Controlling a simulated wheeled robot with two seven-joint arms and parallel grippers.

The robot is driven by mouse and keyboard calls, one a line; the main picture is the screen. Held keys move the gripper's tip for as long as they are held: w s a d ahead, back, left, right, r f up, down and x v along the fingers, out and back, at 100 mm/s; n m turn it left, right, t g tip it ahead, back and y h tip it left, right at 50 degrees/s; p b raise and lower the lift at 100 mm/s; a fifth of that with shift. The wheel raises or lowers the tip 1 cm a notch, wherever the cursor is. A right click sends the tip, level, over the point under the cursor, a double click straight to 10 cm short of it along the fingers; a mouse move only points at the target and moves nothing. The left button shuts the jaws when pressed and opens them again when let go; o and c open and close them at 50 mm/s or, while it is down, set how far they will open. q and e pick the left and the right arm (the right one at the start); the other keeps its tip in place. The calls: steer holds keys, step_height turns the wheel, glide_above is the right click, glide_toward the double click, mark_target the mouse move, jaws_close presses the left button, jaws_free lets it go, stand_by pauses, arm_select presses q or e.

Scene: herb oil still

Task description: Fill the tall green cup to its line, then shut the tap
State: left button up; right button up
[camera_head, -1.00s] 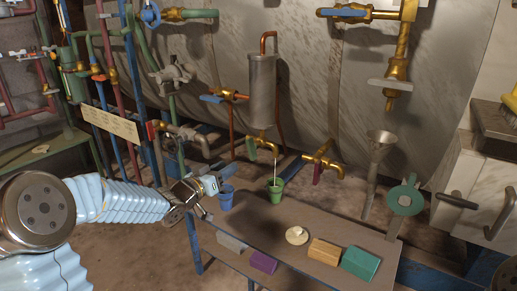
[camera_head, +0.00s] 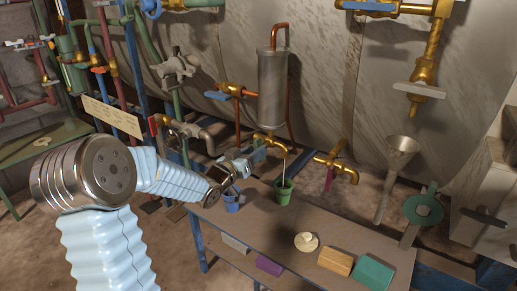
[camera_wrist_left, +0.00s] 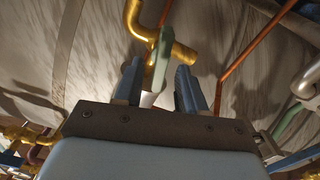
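The green cup (camera_head: 284,193) stands on the bench under a brass tap (camera_head: 270,143) below the metal still. A thin pale stream (camera_head: 285,168) runs from the spout down into the cup. The cup's line and liquid level are too small to make out. My left gripper (camera_head: 250,160) is up at the tap, left of the stream and above the blue cup. In the left wrist view, the tap's green lever (camera_wrist_left: 161,60) shows between and beyond the two spread fingers (camera_wrist_left: 158,86). I cannot tell whether they touch it. My right gripper is not in view.
A blue cup (camera_head: 231,201) stands left of the green cup, below my left gripper. A second brass tap (camera_head: 336,168) with a purple lever is to the right. A pale round lidlike piece (camera_head: 307,242), an orange block (camera_head: 335,261) and a teal block (camera_head: 373,273) sit at the bench front.

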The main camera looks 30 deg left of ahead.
arm_select(q)
steer(key=shift+w+d, duration=0.1)
steer(key=shift+w, duration=1.25)
jaws_close()
steer(key=m+b, duration=0.1)
steer(key=b, duration=0.1)
steer(key=m+b, duration=0.1)
steer(key=b, duration=0.2)
steer(key=shift+d+f+m, duration=0.1)
steer(key=shift+f+m, duration=0.2)
steer(key=shift+r+m+b, duration=0.25)
steer(key=shift+m+b, duration=0.1)
steer(key=shift+m, duration=0.15)
steer(key=shift+r, duration=0.1)
jaws_free()
